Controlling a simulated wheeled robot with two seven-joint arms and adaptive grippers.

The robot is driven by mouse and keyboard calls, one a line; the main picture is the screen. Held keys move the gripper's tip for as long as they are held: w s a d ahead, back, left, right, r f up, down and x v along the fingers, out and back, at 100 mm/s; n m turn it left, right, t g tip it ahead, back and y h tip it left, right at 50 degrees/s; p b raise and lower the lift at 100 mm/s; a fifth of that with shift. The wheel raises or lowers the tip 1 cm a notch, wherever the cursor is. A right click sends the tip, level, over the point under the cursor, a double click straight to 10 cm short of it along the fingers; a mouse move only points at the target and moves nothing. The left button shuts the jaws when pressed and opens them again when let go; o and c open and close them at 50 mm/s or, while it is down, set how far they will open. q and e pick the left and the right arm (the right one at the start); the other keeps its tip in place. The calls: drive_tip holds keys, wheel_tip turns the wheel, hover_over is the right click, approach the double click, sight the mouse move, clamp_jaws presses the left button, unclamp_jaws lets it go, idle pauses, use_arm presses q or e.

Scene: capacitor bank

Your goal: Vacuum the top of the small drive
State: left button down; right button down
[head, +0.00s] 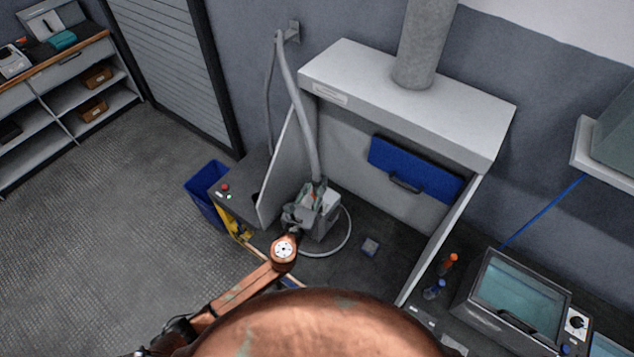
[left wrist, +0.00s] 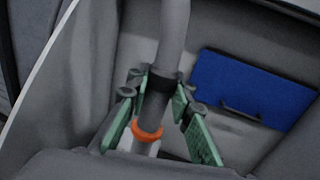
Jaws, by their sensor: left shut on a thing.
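A grey vacuum hose (head: 298,105) hangs from the wall bracket and runs down into my left gripper (head: 312,192). In the left wrist view my left gripper (left wrist: 155,112) has its green fingers shut around the hose's lower end (left wrist: 152,108), which has a black collar and an orange ring. A grey box (head: 325,220) stands on the bench by this gripper, partly hidden by it. I cannot tell which is the small drive. The nozzle tip is hidden. My right gripper is not in view.
A hood (head: 410,100) with side panels encloses the bench, with a blue panel (head: 415,168) at its back. A pale cable (head: 348,235) loops beside the box. Small bottles (head: 433,290) and a glass-lidded unit (head: 520,300) are at right. A blue bin (head: 205,190) stands left.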

use_arm(q)
drive_tip(key=shift+f, duration=0.25)
drive_tip(key=shift+r, duration=0.1)
drive_tip(key=shift+s+f+b, duration=0.1)
drive_tip(key=shift+f+b, duration=0.85)
drive_tip(key=shift+f, duration=0.05)
idle(0.3)
drive_tip(key=w+a, duration=0.2)
drive_tip(key=a, duration=0.1)
drive_tip(key=shift+w, duration=0.1)
idle(0.5)
idle(0.6)
